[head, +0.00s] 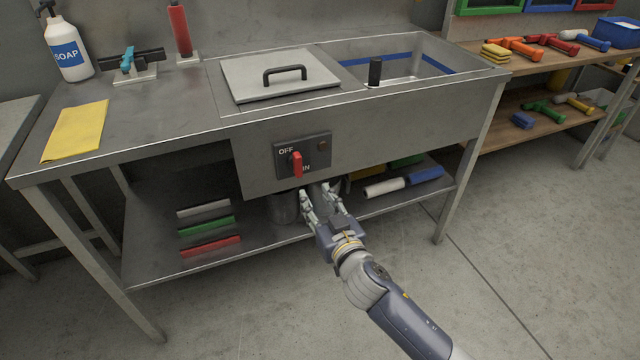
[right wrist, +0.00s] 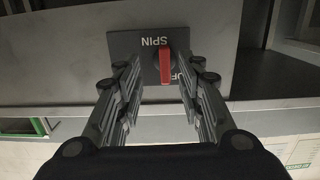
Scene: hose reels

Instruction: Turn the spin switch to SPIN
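The spin switch is a red lever (head: 297,165) on a dark plate (head: 317,142) on the sink bench's front panel. OFF is printed at the plate's upper left; the lower label is partly hidden by the lever. In the right wrist view the lever (right wrist: 165,68) shows on the plate (right wrist: 126,46), with SPIN and a partly covered OFF upside down. My right gripper (head: 316,189) is open and empty just below the switch. Its fingers (right wrist: 158,65) appear on either side of the lever, apart from it. My left gripper is not in view.
A lidded compartment (head: 243,82) and an open basin (head: 425,68) are above the switch. The bench's lower shelf (head: 150,265) holds coloured bars. A soap bottle (head: 65,50) and yellow cloth (head: 78,130) are at left. The floor in front is clear.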

